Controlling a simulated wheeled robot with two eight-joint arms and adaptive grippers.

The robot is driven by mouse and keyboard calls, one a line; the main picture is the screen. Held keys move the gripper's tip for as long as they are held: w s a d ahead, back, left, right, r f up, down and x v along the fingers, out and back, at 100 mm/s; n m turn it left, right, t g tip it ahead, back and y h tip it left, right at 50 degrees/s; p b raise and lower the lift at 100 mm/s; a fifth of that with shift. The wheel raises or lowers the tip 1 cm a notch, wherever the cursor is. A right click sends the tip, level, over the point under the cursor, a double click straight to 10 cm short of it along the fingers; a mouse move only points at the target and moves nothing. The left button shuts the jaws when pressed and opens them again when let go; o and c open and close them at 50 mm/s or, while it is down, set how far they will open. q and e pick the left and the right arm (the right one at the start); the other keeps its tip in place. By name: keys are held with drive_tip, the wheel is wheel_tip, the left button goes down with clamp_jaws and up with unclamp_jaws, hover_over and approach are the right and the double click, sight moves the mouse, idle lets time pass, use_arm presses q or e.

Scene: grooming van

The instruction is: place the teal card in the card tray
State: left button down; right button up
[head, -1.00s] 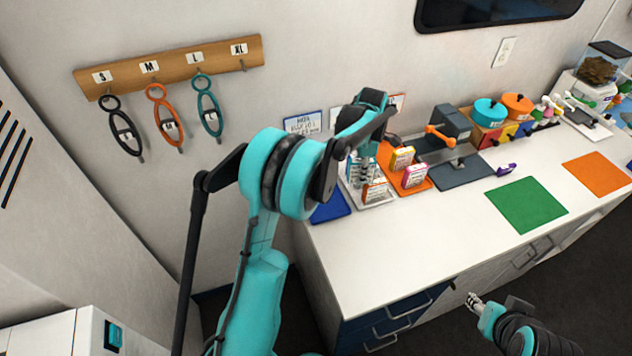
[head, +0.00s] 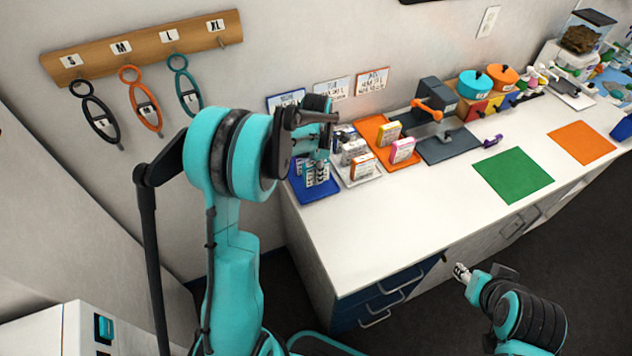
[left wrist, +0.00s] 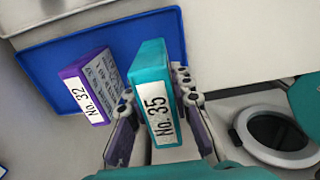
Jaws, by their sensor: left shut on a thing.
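In the left wrist view the teal card (left wrist: 153,80), a small box labelled No. 35, stands between the fingers of my left gripper (left wrist: 160,115), which is shut on it. Behind it lies a blue tray (left wrist: 45,62) with a purple card (left wrist: 92,85), No. 32, inside. In the head view my left gripper (head: 317,178) is over the blue tray (head: 326,191), at the left end of the counter; the teal card is hard to make out there. I cannot tell whether the card touches the tray. My right gripper (head: 461,272) is in front of the counter, its finger opening unclear.
A white tray (head: 368,180) and an orange tray (head: 408,160), both with small boxes, stand right beside the blue tray. Green (head: 513,175) and orange (head: 581,143) mats lie further right. The counter's front left is clear.

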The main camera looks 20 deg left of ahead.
use_arm(q)
wheel_tip(320, 180, down, 4)
drive_tip(key=shift+f+b, duration=0.1)
drive_tip(key=shift+b, duration=0.5)
drive_tip(key=c, duration=1.3)
unclamp_jaws()
drive_tip(key=shift+c, duration=0.2)
